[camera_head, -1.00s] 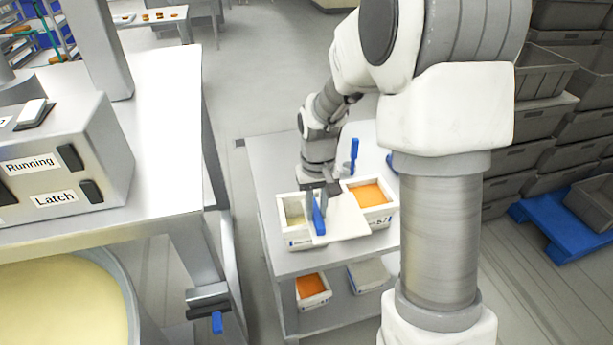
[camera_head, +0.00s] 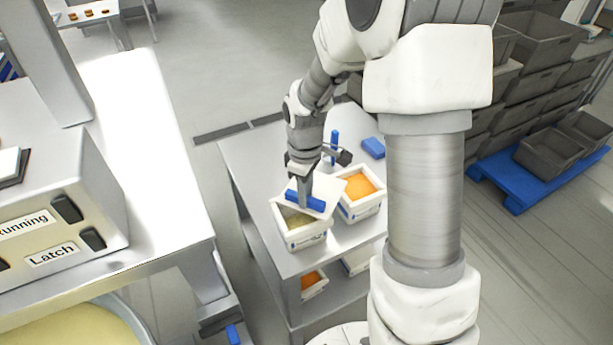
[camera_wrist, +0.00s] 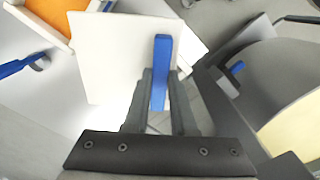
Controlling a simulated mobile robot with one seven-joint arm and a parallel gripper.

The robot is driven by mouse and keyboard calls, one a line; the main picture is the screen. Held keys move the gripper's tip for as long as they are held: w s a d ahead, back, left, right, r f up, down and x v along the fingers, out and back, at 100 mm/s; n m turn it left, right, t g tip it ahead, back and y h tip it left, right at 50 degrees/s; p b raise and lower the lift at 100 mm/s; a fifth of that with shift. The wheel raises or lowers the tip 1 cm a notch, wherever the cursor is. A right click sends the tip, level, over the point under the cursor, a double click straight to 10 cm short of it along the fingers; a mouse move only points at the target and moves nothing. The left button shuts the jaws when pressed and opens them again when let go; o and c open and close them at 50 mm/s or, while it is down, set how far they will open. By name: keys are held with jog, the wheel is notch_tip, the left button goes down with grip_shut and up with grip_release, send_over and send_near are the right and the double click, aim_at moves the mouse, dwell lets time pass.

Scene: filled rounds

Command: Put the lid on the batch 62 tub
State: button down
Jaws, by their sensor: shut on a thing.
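My gripper (camera_head: 304,188) is shut on the blue handle (camera_wrist: 161,72) of a square white lid (camera_wrist: 115,50). In the head view the lid (camera_head: 328,186) is over the back part of a white tub with pale contents (camera_head: 297,240), turned at an angle to its rim. The tub's front part stays uncovered. I cannot tell whether lid and rim touch. A second white tub, with orange contents (camera_head: 361,186), stands open to the right, and the lid's right corner reaches towards it. The tub labels are too small to read now.
The tubs stand on a grey cart (camera_head: 250,165). Behind them are an upright blue-handled tool (camera_head: 334,140) and a blue block (camera_head: 373,148). More tubs (camera_head: 312,284) sit on the lower shelf. A steel bench (camera_head: 150,150) is at left, grey crates (camera_head: 545,150) at right.

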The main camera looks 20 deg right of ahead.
aim_at(308, 211)
jog(key=n+p, duration=0.1)
jog(key=n, duration=0.1)
jog(key=r+n, duration=0.1)
jog(key=n, duration=0.1)
jog(key=r+n+p, duration=0.1)
jog(key=shift+s+d+r+n+p, duration=0.1)
jog(key=shift+s+r+n+p, duration=0.05)
jog(key=shift+s+n+p, duration=0.2)
jog(key=n, duration=0.2)
jog(key=n+p, duration=0.1)
jog(key=n, duration=0.1)
jog(key=shift+r, duration=0.3)
notch_tip(308, 211, down, 6)
jog(key=b, duration=0.5)
jog(key=shift+r, duration=0.1)
jog(key=shift+f+b, duration=0.8)
jog(key=shift+f, duration=0.4)
jog(key=shift+f, duration=0.25)
jog(key=shift+c, duration=0.9)
grip_release()
jog(key=shift+r, duration=0.1)
